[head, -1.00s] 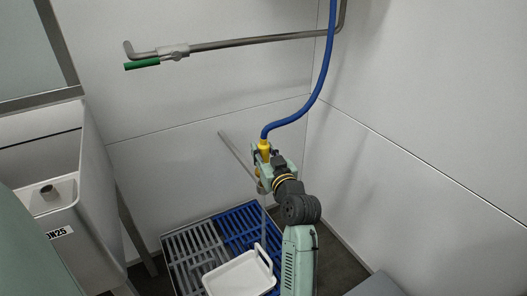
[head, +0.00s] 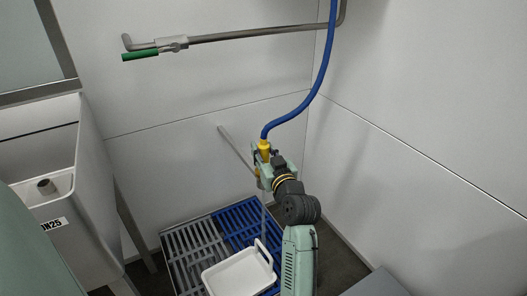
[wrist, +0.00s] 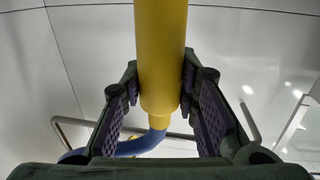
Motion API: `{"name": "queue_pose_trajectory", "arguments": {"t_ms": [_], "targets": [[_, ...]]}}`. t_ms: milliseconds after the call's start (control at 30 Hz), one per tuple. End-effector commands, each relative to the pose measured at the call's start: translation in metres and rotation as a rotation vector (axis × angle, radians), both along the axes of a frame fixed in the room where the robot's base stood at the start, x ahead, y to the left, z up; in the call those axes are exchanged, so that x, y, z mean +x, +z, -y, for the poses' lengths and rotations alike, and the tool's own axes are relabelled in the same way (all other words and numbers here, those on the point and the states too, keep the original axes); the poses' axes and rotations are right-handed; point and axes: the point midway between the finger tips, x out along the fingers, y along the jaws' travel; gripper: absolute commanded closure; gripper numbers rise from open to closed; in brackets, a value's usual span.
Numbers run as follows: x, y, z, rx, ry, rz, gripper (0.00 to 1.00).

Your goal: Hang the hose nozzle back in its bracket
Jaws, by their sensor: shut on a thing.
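The hose nozzle is yellow and shows in the head view (head: 264,149) and, larger, in the wrist view (wrist: 160,50). A blue hose (head: 322,80) runs from it up past the top edge. My gripper (head: 262,158) is shut on the nozzle, in the air in front of the back wall. In the wrist view, the fingers of my gripper (wrist: 161,82) are on both sides of the yellow body, and the hose (wrist: 140,146) bends away to the left. I cannot make out the bracket in either view.
A wall pipe (head: 250,36) with a green-handled valve (head: 140,56) runs along the back wall. A slanted grey bar (head: 233,145) is behind my gripper. Below are a white tray (head: 228,278) on grey and blue grating (head: 187,246), and a steel tank (head: 95,190) at left.

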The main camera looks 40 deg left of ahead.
Motion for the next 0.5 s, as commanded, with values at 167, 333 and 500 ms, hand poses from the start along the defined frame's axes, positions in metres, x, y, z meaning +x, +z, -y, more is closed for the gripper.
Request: {"name": "queue_pose_trajectory", "arguments": {"t_ms": [167,333,500], "targets": [[0.000,0.000,0.000,0.002,0.000,0.002,1.00],[0.000,-0.005,0.000,0.002,0.000,0.002,1.00],[0.000,-0.010,0.000,0.002,0.000,0.002,1.00]]}}
